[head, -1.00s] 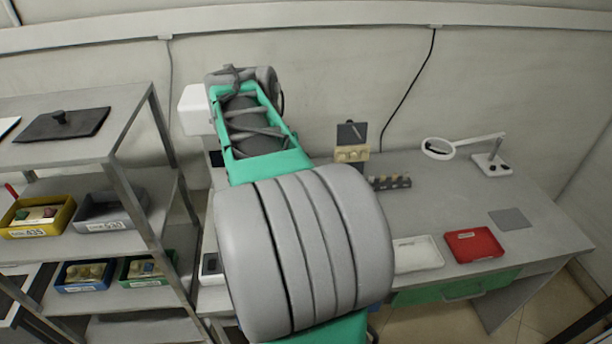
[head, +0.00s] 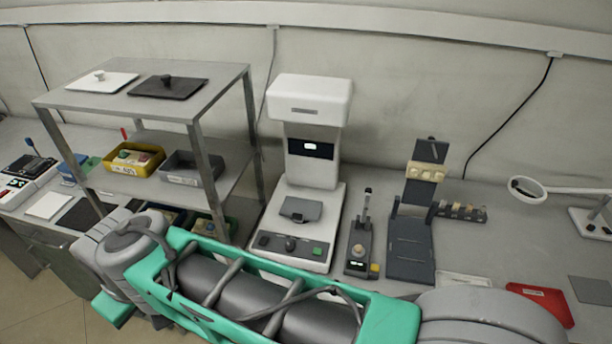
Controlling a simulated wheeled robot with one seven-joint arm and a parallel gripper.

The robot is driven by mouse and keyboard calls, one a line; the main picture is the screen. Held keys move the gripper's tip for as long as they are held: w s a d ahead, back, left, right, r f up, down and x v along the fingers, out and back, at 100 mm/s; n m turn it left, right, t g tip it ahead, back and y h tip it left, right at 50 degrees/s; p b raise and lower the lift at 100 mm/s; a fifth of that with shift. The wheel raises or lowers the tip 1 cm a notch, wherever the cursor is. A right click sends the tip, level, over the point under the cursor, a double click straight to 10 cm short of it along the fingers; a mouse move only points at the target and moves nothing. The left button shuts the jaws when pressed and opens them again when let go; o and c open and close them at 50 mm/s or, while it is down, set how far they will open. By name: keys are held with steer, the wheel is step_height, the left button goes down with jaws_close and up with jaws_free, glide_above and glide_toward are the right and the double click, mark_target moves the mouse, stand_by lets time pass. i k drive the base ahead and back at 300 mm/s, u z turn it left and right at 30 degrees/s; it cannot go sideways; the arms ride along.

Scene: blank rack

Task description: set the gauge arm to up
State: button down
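A narrow dark device (head: 361,244) stands on the bench right of the white machine. It has an upright slim arm (head: 367,202) at its back, a round knob on its base and a yellow button at its front right corner. This may be the gauge, but I cannot tell for sure. Beside it, a dark stand (head: 410,248) carries a beige block with round knobs and a dark panel with a thin pointer (head: 432,151). My gripper is not in view; my arm crosses the foreground and hides the bench front.
A white machine (head: 310,110) with a small screen stands left of the device. A metal shelf (head: 205,150) with a yellow bin (head: 133,158) and a grey bin (head: 192,170) is farther left. A red tray (head: 541,300) and a magnifier lamp (head: 528,189) are on the right.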

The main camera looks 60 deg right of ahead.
mark_target(368, 190)
steer(key=u, duration=1.15)
steer(key=k, duration=0.7)
steer(key=z, duration=1)
